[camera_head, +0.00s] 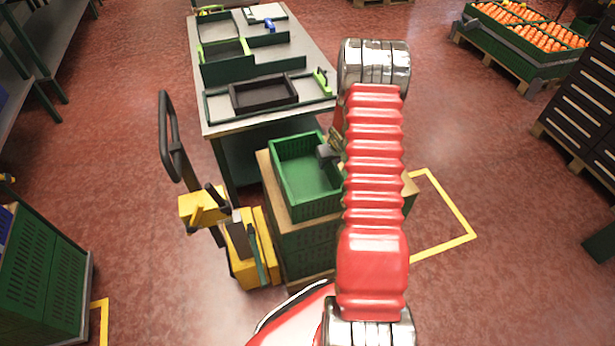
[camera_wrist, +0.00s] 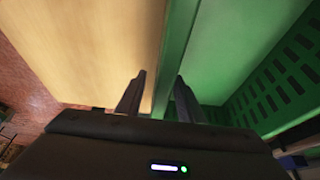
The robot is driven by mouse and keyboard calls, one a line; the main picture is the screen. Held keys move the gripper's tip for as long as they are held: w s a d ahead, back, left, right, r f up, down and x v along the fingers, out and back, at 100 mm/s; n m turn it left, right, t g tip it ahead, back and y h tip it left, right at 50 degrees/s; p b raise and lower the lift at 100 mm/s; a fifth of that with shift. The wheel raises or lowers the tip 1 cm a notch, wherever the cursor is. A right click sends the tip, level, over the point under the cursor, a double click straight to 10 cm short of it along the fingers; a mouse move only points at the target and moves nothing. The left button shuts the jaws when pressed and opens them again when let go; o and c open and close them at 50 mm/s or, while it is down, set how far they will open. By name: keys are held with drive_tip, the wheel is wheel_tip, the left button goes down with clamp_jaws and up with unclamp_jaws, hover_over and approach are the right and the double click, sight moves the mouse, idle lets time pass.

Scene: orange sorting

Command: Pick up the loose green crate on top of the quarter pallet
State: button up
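The loose green crate (camera_head: 318,208) sits empty and upright on a wooden board (camera_head: 267,178) on top of the quarter pallet stack. My gripper (camera_head: 334,148) is at the crate's far right part, partly hidden behind my red arm. In the wrist view my gripper (camera_wrist: 160,82) is open, with its two fingers apart. A wall of the green crate (camera_wrist: 178,45) runs between them. The left finger is over the pale wooden board (camera_wrist: 90,40) and the right finger is on the crate's inner side. A gap shows between the left finger and the wall.
A table (camera_head: 300,60) with trays stands behind the stack. A yellow pallet truck (camera_head: 240,245) with a black handle is close on the left. Green crates (camera_head: 40,275) stand at lower left, a dark drawer cabinet (camera_head: 585,100) at right.

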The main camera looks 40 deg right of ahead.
drive_tip(key=shift+c, duration=0.6)
clamp_jaws()
